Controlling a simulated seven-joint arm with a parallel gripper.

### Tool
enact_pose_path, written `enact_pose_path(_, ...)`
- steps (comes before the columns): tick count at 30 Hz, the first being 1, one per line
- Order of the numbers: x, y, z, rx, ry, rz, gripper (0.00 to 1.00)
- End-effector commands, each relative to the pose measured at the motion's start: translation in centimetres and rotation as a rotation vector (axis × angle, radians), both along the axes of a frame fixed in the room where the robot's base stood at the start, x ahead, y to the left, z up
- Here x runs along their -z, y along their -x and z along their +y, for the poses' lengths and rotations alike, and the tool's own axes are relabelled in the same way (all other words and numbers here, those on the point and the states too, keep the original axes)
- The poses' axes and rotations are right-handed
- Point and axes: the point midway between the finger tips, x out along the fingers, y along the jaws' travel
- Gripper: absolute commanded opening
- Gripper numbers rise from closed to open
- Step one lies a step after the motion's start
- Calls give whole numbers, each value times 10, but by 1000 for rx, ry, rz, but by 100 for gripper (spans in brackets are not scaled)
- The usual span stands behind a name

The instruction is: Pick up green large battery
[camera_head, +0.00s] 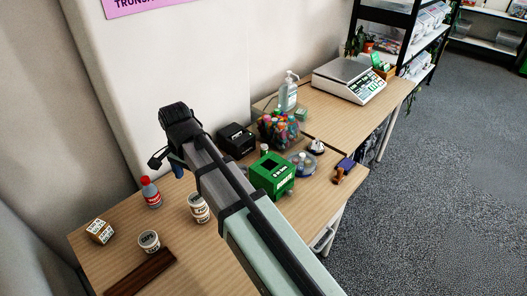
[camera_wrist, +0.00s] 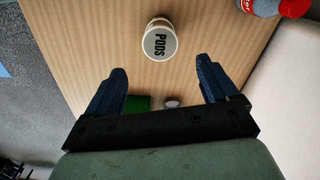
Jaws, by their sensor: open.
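A small upright green cylinder with a pale top (camera_head: 264,149), possibly the green large battery, stands just behind a green box (camera_head: 273,175). I cannot make out its label. My gripper (camera_head: 177,171) is above the table, left of the box; my arm partly hides it. In the wrist view its blue fingers (camera_wrist: 162,82) are wide apart with nothing held between them. A green patch (camera_wrist: 138,103), likely the box, and a small pale round top (camera_wrist: 171,102), which I cannot identify for sure, show past the gripper's black crossbar.
A PODS cup (camera_wrist: 160,42) and a red-capped bottle (camera_head: 151,192) stand near the gripper. A black device (camera_head: 236,140), a tub of colourful items (camera_head: 278,130), a clear round container (camera_head: 302,163) and a white scale (camera_head: 349,80) stand farther along the tables.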

Motion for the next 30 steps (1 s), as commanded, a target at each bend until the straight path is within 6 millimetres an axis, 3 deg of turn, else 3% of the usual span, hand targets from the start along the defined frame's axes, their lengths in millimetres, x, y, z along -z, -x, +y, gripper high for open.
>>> enact_pose_path(12, 0, 0, 0, 0, 0, 0, 87)
enact_pose_path(20, 0, 0, 0, 0, 0, 0, 64)
enact_pose_path(30, 0, -7, -10, 18, 0, 0, 64)
